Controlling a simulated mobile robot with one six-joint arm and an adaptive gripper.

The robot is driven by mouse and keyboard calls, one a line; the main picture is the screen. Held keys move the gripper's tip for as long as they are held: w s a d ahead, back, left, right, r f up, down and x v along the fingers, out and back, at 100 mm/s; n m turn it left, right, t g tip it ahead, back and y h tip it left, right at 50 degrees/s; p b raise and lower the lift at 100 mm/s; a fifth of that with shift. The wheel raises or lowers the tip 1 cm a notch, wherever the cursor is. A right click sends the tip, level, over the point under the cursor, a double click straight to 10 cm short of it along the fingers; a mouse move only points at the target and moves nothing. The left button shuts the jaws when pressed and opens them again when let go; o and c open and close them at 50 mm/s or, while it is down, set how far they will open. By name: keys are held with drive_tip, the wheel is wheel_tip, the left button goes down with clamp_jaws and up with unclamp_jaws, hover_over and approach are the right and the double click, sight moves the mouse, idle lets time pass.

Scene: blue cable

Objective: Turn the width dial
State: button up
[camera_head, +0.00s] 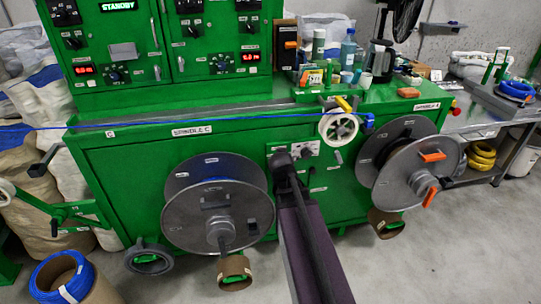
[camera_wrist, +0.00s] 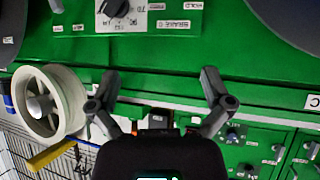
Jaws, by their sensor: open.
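No dial's label reads clearly as width, so I cannot tell which one is the width dial. In the head view the green machine's upper panel has a black dial (camera_head: 113,73) beside a red display, and another dial (camera_head: 222,64) further right. In the wrist view, which looks upside down, a black dial (camera_wrist: 115,8) with a printed scale sits on a pale plate at the top. Small knobs (camera_wrist: 232,138) on the green panel lie at lower right, beyond my gripper. My gripper (camera_wrist: 160,103) is open and empty, its two fingers spread, apart from the dials.
A white wheel (camera_head: 338,127) stands at the machine's front edge, near my gripper. Large grey reels (camera_head: 230,195) and (camera_head: 395,165) stick out at the front. A blue cable (camera_head: 180,122) runs across. Bottles and cups (camera_head: 347,50) crowd the ledge. Floor at lower right is clear.

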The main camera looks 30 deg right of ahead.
drive_tip(key=s+a+r+n+g+y+p, duration=0.1)
drive_tip(key=s+a+r+g+y+p, duration=0.1)
drive_tip(key=a+p, duration=0.4)
drive_tip(key=shift+s+a+r+p, duration=0.2)
drive_tip(key=shift+s+r+p, duration=0.1)
drive_tip(key=shift+r, duration=0.45)
idle(0.3)
drive_tip(key=s+a+n+g+y+p, duration=0.2)
drive_tip(key=s+a+g+p, duration=0.1)
drive_tip(key=s+a, duration=0.3)
drive_tip(key=s+a+r+n+g+y+p, duration=0.1)
drive_tip(key=s+a+n+g+y+p, duration=0.1)
drive_tip(key=s+a, duration=0.4)
drive_tip(key=a+g+p, duration=0.1)
drive_tip(key=a+g, duration=0.1)
drive_tip(key=a, duration=0.2)
drive_tip(key=shift+a+r+g, duration=0.3)
drive_tip(key=shift+a, duration=0.1)
